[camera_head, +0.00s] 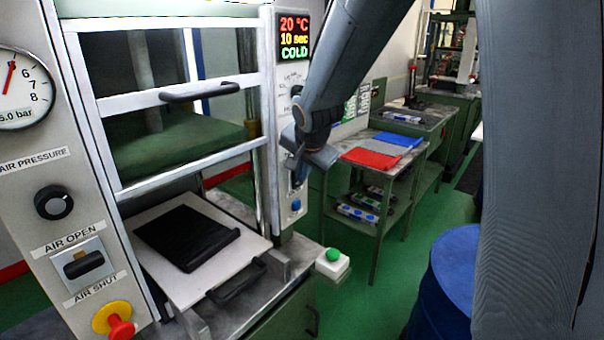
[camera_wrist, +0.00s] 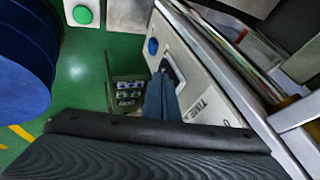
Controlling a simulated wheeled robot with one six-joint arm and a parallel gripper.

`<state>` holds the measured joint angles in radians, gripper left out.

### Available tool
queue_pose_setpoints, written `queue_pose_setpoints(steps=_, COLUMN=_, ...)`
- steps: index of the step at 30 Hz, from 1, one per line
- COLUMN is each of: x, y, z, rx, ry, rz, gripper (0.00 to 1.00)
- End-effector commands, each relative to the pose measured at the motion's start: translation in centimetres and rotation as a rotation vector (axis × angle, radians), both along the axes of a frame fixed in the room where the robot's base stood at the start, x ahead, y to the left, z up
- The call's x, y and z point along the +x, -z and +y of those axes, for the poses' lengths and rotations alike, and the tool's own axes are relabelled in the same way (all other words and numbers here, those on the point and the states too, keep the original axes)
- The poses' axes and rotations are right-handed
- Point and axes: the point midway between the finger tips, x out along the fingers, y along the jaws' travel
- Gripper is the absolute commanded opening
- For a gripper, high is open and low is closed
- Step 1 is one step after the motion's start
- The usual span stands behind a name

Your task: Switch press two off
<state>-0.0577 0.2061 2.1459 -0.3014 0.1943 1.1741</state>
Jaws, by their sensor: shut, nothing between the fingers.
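The near press has a display (camera_head: 294,37) on its right column reading 20 °C, 10 sec and COLD. No press number is readable. Below the display, its control panel (camera_head: 284,90) is partly covered by my arm. My gripper (camera_head: 297,178) is shut and empty at the lower part of this panel, above a blue button (camera_head: 296,205). In the wrist view the closed fingers (camera_wrist: 161,85) overlap a dark-framed switch (camera_wrist: 173,74) on the panel, close to the blue button (camera_wrist: 152,46). The fingers partly hide the switch; I cannot tell its setting or whether they touch it.
A black mould (camera_head: 186,237) lies on the press's pale plate. A green button box (camera_head: 333,262) stands at its front right. A blue drum (camera_head: 452,285) is at right. A side table (camera_head: 362,175) holds red and blue sheets. Green floor is clear between.

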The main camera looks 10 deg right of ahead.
Motion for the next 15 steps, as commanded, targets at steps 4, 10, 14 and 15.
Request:
queue_pose_setpoints(steps=4, x=-1.1, y=-0.6, z=-0.8, rx=0.0, ry=-0.002, rz=0.001, gripper=0.0)
queue_pose_setpoints(steps=10, x=-2.5, y=-1.6, z=-1.5, rx=0.0, ry=-0.01, rz=-0.006, gripper=0.0)
queue_pose_setpoints(steps=14, x=-3.7, y=-3.2, z=-1.7, rx=0.0, ry=-0.006, rz=-0.005, gripper=0.0)
queue_pose_setpoints(steps=15, x=-4.1, y=-3.7, z=-1.8, rx=0.0, ry=-0.004, rz=-0.005, gripper=0.0)
